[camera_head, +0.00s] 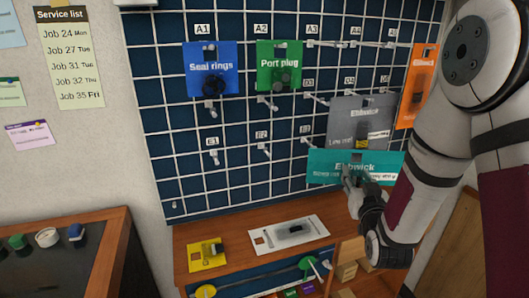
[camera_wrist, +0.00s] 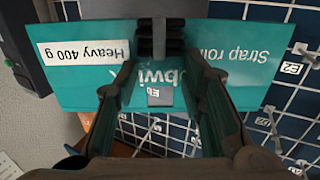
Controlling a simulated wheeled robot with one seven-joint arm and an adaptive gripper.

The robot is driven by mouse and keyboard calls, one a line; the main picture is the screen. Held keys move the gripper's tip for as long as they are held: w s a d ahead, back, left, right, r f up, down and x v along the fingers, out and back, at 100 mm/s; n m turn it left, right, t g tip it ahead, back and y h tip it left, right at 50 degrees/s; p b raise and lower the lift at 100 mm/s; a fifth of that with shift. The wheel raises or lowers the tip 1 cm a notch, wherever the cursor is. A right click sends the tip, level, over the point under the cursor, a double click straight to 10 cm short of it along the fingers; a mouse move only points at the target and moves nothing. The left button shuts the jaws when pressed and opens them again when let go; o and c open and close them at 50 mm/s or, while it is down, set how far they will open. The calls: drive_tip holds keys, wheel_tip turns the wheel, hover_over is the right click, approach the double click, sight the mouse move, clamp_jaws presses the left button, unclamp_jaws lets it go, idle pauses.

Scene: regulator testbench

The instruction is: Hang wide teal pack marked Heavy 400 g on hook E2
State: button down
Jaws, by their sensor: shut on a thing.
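The wide teal pack (camera_head: 330,166) is held in front of the pegboard's lower right, overlapping the bottom of a grey pack. In the wrist view, the teal pack (camera_wrist: 235,50) appears upside down, with a white "Heavy 400 g" label at its left. My gripper (camera_head: 355,176) is shut on the pack near its middle; its dark fingers (camera_wrist: 159,55) also show in the wrist view. Hook E2 (camera_head: 264,150) is bare, left of the pack and apart from it. Its E2 tag (camera_wrist: 291,68) shows right of the pack in the wrist view.
The blue pegboard (camera_head: 165,150) carries a blue Seal rings pack (camera_head: 211,65), a green Port plug pack (camera_head: 278,62), the grey pack (camera_head: 345,115) and an orange pack (camera_head: 422,65). Hook E1 (camera_head: 214,156) is bare. A wooden bench (camera_head: 215,235) with a yellow card (camera_head: 203,257) lies below.

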sight(320, 171)
idle(0.3)
drive_tip(key=a+y+p, duration=0.1)
drive_tip(key=a, duration=0.2)
drive_tip(key=a+n+y+p, duration=0.1)
drive_tip(key=a, duration=0.1)
drive_tip(key=a+n+y+p, duration=0.1)
drive_tip(key=a, duration=0.2)
drive_tip(key=shift+a+f, duration=0.3)
drive_tip(key=shift+a, duration=0.05)
drive_tip(key=s+a+f+n+g+y+p, duration=0.1)
drive_tip(key=a+y+p, duration=0.1)
drive_tip(key=a, duration=0.3)
drive_tip(key=s+a+f+n+y+p, duration=0.1)
drive_tip(key=a+n+y+p, duration=0.1)
drive_tip(key=a, duration=0.4)
drive_tip(key=f+b+x, duration=0.1)
drive_tip(key=b+x, duration=0.4)
drive_tip(key=x, duration=0.4)
drive_tip(key=shift+w+f+g+b, duration=0.15)
drive_tip(key=shift+w+g+b, duration=0.15)
drive_tip(key=shift+a, duration=0.1)
drive_tip(key=c, duration=1)
unclamp_jaws()
drive_tip(key=shift+o, duration=0.2)
